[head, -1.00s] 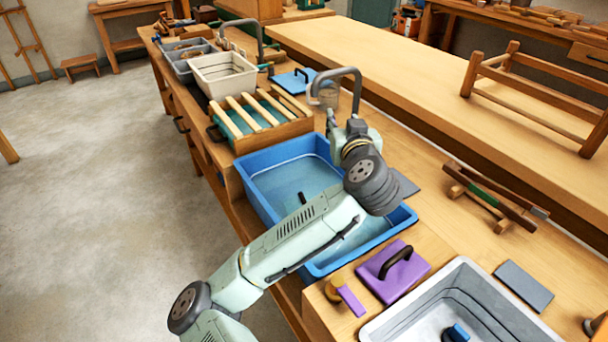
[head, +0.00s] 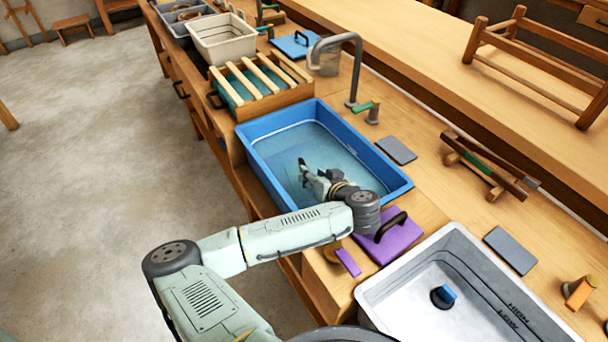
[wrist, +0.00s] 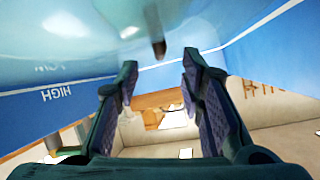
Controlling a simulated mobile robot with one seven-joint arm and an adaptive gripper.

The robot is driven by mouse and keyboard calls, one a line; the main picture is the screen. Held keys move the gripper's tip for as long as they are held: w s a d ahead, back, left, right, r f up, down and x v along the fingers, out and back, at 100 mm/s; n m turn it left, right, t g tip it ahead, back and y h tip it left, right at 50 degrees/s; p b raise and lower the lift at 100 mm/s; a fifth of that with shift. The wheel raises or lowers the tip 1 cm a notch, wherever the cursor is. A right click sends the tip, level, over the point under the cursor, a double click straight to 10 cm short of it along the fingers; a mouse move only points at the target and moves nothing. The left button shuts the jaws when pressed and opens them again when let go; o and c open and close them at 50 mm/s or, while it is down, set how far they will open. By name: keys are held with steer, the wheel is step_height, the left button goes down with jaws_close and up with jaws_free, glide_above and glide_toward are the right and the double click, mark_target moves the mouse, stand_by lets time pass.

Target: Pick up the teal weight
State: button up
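A blue basin (head: 398,190) holds clear, teal-tinted liquid. My gripper (head: 306,172) is over or in this basin, left of its middle. In the wrist view the two fingers of my gripper (wrist: 159,75) stand apart with nothing between them. A small dark upright peg (wrist: 158,48) shows beyond the fingertips, apart from them. It may be the top of the teal weight, but I cannot tell. No teal body stands out clearly from the teal liquid in either view.
A purple lid (head: 390,240) lies between the tubs. A tap (head: 355,70) arches behind the basin. A slatted box (head: 270,100) stands left of it.

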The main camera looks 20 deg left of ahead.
steer(key=p+x, duration=0.2)
steer(key=x, duration=0.3)
steer(key=shift+w+a, duration=0.15)
steer(key=shift+w+a+f, duration=0.15)
steer(key=shift+w+f, duration=0.05)
steer(key=shift+c, duration=0.3)
jaws_close()
steer(key=shift+r, duration=0.1)
